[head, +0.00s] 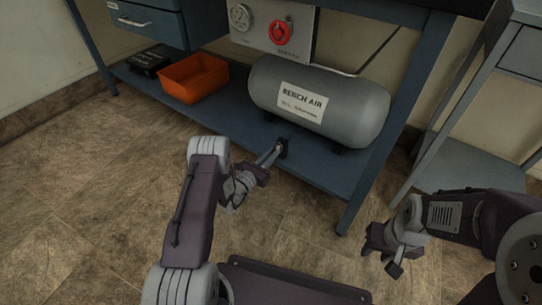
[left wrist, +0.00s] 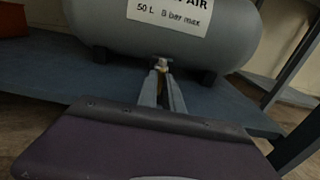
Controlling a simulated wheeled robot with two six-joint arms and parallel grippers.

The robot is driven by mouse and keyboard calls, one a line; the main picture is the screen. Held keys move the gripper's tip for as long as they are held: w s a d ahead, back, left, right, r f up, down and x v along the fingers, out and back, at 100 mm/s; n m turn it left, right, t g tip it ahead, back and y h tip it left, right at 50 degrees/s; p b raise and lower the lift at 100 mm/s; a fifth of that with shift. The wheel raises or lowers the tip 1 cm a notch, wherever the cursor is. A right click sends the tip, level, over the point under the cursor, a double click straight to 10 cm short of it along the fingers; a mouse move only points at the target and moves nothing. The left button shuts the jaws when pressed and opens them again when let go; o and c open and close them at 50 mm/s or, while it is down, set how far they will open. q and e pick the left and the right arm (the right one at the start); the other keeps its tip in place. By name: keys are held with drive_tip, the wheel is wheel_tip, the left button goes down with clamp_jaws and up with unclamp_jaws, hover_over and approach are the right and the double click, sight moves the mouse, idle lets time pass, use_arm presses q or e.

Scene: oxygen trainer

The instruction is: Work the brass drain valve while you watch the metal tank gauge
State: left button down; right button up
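The brass drain valve (left wrist: 161,67) is a small fitting low on the grey tank, seen in the left wrist view between my left fingertips and partly hidden by them. My left gripper (head: 274,154) reaches under the tank (head: 345,108) in the head view. Its two fingers lie close on either side of the valve; whether they press on it is unclear. A round gauge with a pale dial (head: 240,17) is on the panel above the tank; its reading is too small to tell. My right gripper (head: 385,254) hangs over the floor, away from the tank, its finger gap unclear.
The tank stands on the blue lower shelf (head: 222,112) of a bench. A red knob (head: 281,33) is beside the gauge. An orange bin (head: 193,79) and a black case (head: 150,60) stand at left. A bench leg (head: 372,175) is right of my left gripper.

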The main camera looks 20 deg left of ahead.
use_arm(q)
drive_tip(key=n+p, duration=0.3)
drive_tip(key=c, duration=1.5)
unclamp_jaws()
drive_tip(key=shift+a, duration=0.1)
drive_tip(key=p+v, duration=0.6)
drive_tip(key=v, duration=0.3)
